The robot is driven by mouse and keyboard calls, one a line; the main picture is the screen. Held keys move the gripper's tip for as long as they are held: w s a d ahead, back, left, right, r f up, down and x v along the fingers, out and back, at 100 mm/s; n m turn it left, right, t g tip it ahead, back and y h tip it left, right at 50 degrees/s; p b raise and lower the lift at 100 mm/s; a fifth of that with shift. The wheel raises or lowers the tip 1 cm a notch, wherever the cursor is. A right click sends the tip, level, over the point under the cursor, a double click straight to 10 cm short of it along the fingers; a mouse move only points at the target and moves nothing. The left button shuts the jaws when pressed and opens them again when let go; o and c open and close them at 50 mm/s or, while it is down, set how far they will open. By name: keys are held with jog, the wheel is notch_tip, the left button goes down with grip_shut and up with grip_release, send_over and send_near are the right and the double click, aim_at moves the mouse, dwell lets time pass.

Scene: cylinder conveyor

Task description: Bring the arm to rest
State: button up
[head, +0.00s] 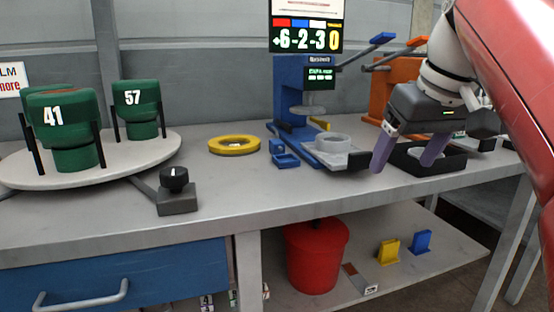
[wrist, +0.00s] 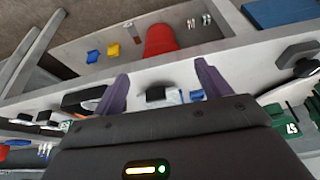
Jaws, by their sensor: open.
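My gripper (head: 408,160) hangs over the right part of the grey bench (head: 230,186) in the head view, in front of the black tray (head: 448,168). Its two purple fingers are spread apart and nothing shows between them. In the wrist view my gripper (wrist: 160,92) is also open, with its fingers at either side of a dark block. My arm comes in from the upper right. The tray is partly hidden behind the fingers and holds a grey ring.
A blue press (head: 292,88) and an orange press (head: 382,92) stand at the back. A white turntable (head: 120,165) with green cylinders (head: 135,108) is at left. A yellow ring (head: 234,145) and black knob (head: 174,179) sit on the bench. A red bucket (head: 314,258) stands below.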

jog(key=s+a+f+m, duration=0.1)
jog(key=s+f, duration=0.3)
jog(key=f, duration=0.5)
jog(key=s+a+f+m, duration=0.1)
jog(key=s+f, duration=0.3)
jog(key=f, duration=0.6)
jog(key=s+a+f+m+t+h, duration=0.1)
jog(key=s+f, duration=0.3)
jog(key=f, duration=0.6)
jog(key=shift+s+a, duration=0.25)
jog(key=shift+a, duration=0.2)
